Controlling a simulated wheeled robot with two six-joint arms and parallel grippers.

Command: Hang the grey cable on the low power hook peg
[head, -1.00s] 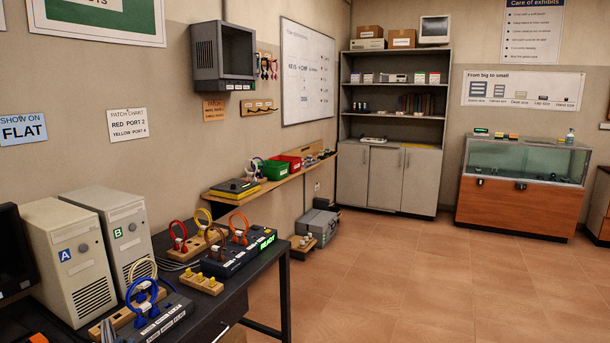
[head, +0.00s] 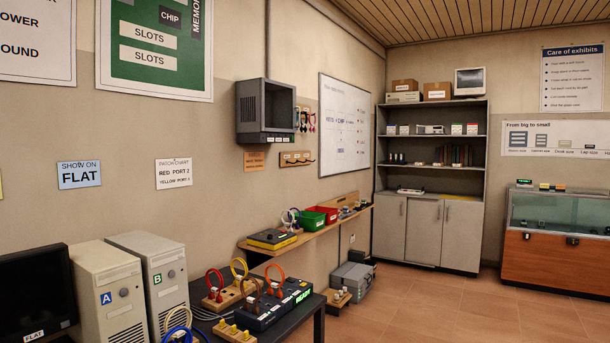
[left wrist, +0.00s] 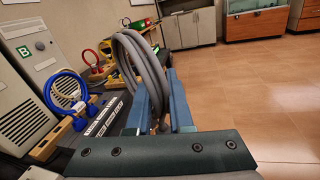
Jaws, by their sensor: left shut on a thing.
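The grey cable (left wrist: 148,62) is a thick coiled loop in the left wrist view, standing up between the blue fingers of my left gripper (left wrist: 157,84). The gripper is shut on it, and its lower ends hang between the fingers. Neither shows in the head view. In the head view, a wooden peg rail (head: 296,159) is on the left wall, below and right of a grey monitor. A higher row of pegs (head: 306,121) carries small dark and pink cables. The peg labels are too small to read, so I cannot tell which is low power. My right gripper is out of view.
The grey monitor (head: 265,111) juts from the wall beside the pegs. A wooden shelf (head: 318,238) with green and red bins runs below them. A dark table with beige computers (head: 108,290) and cable-loop stands is at lower left. The floor (head: 440,305) to the right is open.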

